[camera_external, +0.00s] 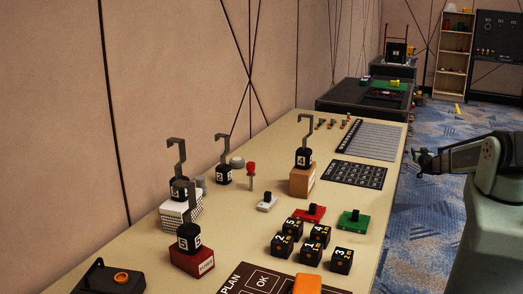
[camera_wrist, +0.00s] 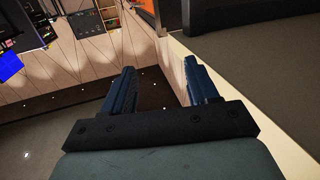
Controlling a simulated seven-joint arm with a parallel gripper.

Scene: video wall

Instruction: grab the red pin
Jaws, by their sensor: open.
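The red pin (camera_external: 251,169) stands upright toward the back of the long tan table in the external view. It has a red head on a thin pale stem, between a black hooked weight and a wooden block. My gripper (camera_external: 417,160) is at the table's right edge, well to the right of the pin and apart from it. In the wrist view my gripper (camera_wrist: 158,76) shows two dark blue fingers spread apart with nothing between them. The pin does not show in the wrist view.
Black hooked weights (camera_external: 223,173) stand near the pin, one on a wooden block (camera_external: 302,181). Several numbered black cubes (camera_external: 311,250), a red switch block (camera_external: 309,216) and a green one (camera_external: 354,223) lie on the table (camera_external: 215,252). A dark printed sheet (camera_external: 355,174) lies nearer my gripper.

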